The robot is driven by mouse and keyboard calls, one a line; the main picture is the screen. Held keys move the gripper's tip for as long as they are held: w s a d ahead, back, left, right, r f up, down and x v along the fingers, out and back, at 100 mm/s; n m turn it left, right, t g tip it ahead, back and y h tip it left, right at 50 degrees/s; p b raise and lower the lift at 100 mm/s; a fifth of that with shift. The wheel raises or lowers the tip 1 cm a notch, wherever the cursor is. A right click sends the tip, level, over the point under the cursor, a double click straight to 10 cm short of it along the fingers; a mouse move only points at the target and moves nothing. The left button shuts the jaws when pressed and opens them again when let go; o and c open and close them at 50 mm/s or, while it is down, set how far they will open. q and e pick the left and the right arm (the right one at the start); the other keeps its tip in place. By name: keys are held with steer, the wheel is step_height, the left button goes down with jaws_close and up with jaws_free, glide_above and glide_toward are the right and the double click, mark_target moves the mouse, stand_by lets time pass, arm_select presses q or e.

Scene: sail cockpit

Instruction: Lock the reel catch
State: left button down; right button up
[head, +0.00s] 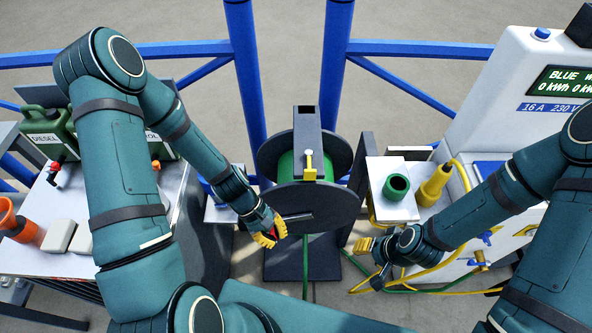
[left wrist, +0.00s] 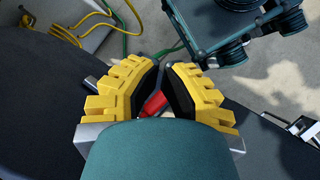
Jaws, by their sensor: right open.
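The hose reel (head: 335,205) stands in the middle of the head view, with dark round flanges and green hose between them. Its catch (head: 310,173) is a yellow piece with a pale knobbed pin, at the front of the dark top bar. I cannot tell whether the pin is engaged. My left gripper (head: 272,236) is at the reel's lower left front, below the catch. It is closed around the red crank grip (left wrist: 152,103), whose metal arm (head: 297,217) crosses the front flange. My right gripper (head: 368,246) is open and empty, right of the reel and apart from it.
A green ring (head: 396,187) and a yellow plug (head: 434,185) sit on the stand right of the reel. A white power pedestal (head: 495,80) stands farther right. Blue posts (head: 337,60) rise behind. Green cans (head: 50,130) are at left. Hoses and cable lie low at right.

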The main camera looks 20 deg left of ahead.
arm_select(q)
steer(key=w+a+r+n+t+h, duration=0.3)
steer(key=w+a+r+n+h, duration=0.1)
steer(key=r, duration=0.3)
steer(key=w+a+r+n+t+h, duration=0.4)
steer(key=a+r+n+h, duration=0.2)
steer(key=a+r+n, duration=0.1)
steer(key=shift+n+h, duration=0.3)
arm_select(e)
steer(key=shift+s+f, duration=0.1)
steer(key=shift+f, duration=0.15)
arm_select(q)
steer(key=shift+s, duration=0.1)
steer(key=b, duration=0.2)
glide_toward(309, 162)
steer(key=s+d+r, duration=0.1)
steer(key=d, duration=0.6)
steer(key=shift+s+d, duration=0.25)
arm_select(e)
steer(key=shift+s+f, duration=0.2)
steer(key=shift+f, duration=0.4)
steer(key=shift+d+r, duration=0.1)
